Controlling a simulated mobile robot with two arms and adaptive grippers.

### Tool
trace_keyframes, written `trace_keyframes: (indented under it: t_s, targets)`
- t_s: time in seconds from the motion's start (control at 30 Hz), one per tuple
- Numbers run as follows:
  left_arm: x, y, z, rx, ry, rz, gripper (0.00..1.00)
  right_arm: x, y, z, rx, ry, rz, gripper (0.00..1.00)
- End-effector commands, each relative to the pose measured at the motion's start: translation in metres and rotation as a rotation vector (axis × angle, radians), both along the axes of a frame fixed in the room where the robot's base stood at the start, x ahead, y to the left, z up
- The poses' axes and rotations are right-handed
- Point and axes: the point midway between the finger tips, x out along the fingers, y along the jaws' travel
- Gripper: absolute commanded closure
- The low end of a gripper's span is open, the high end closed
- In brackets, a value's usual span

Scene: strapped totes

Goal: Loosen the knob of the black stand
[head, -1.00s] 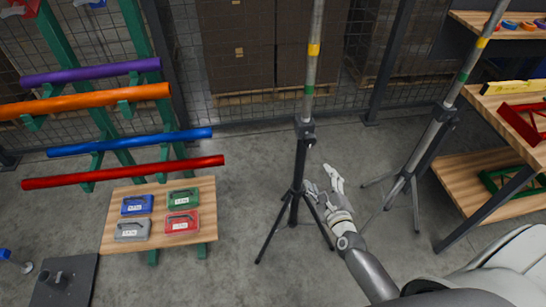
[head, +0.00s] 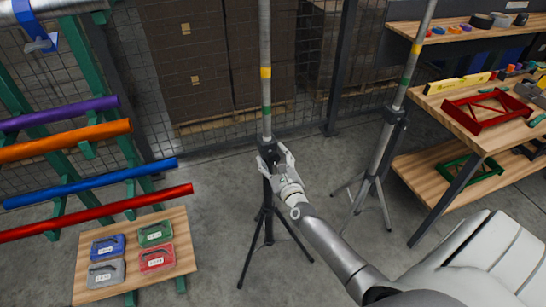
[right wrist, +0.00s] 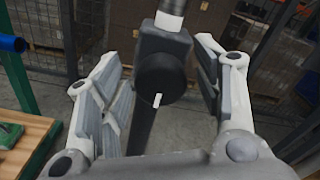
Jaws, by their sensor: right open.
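The black stand (head: 268,222) stands upright on its tripod legs near the middle of the head view, with a grey pole rising from it that carries a yellow and a green band. Its round black knob (right wrist: 160,78), with a white mark pointing down, faces the camera in the right wrist view. My right gripper (head: 272,158) is at the stand's collar. In the right wrist view my right gripper (right wrist: 160,90) is open, with one finger on each side of the knob and visible gaps to it. The knob is hidden by the gripper in the head view. My left gripper is out of view.
A second, grey stand (head: 378,160) is to the right, beside a wooden workbench (head: 465,125) with a red frame (head: 490,112). At left are a rack of coloured tubes (head: 90,165) and a low wooden table (head: 135,283) with several small cases. Mesh fencing is behind.

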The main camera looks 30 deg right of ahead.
Motion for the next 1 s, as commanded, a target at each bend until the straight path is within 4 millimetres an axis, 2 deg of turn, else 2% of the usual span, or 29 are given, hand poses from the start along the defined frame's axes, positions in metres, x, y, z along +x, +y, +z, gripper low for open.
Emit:
trace_keyframes:
  t_s: [0.13, 0.4, 0.77, 1.0]
  targets:
    - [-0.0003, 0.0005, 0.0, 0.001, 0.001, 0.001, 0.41, 0.0067, -0.0014, 0.0, -0.001, 0.0, 0.0, 0.4]
    - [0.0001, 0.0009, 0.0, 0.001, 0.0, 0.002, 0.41, 0.0072, -0.0016, 0.0, 0.0, 0.0, 0.0, 0.4]
    - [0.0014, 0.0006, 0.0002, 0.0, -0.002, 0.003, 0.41, 0.007, -0.0017, 0.0, 0.0, 0.0, 0.0, 0.86]
    - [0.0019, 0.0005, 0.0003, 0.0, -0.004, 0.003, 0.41, 0.0069, -0.0015, -0.0002, -0.02, 0.005, 0.0, 0.86]
